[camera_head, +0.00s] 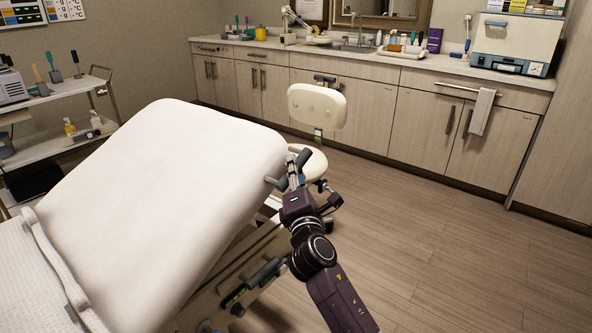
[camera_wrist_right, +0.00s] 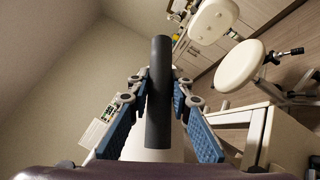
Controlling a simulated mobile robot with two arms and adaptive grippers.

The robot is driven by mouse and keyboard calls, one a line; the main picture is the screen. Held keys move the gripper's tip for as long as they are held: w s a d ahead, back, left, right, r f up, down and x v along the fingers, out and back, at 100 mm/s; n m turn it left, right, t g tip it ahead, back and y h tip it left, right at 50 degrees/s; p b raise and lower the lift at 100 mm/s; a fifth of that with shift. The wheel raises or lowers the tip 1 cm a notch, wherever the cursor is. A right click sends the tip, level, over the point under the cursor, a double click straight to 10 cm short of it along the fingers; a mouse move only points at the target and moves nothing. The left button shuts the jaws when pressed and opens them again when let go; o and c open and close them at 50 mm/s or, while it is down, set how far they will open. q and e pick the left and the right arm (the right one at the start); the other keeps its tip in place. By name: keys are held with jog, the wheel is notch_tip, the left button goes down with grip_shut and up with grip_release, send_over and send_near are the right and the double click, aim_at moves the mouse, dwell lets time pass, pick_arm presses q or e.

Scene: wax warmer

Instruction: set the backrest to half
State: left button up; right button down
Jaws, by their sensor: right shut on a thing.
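The white padded backrest (camera_head: 185,190) of the treatment bed is tilted up from the seat part (camera_head: 30,270), its raised edge toward the counter. A dark grey bar handle (camera_head: 304,157) sits at the backrest's right side. My right gripper (camera_head: 291,178) is at that side and shut on the handle. In the right wrist view the handle (camera_wrist_right: 159,95) runs lengthwise between the blue finger pads of the gripper (camera_wrist_right: 158,85). My left gripper is not in view.
A cream stool with a back pad (camera_head: 318,105) stands just beyond the gripper. Wooden cabinets (camera_head: 385,115) with a counter line the back wall. A white trolley (camera_head: 60,140) stands at the left. The wooden floor (camera_head: 450,240) at the right is clear.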

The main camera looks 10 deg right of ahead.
jog(key=c, duration=1.7)
grip_release()
jog(key=shift+c, duration=0.2)
jog(key=shift+s+f, duration=0.15)
jog(key=shift+s, duration=0.15)
jog(key=v, duration=1.1)
jog(key=shift+s, duration=0.2)
jog(key=shift+a, duration=0.1)
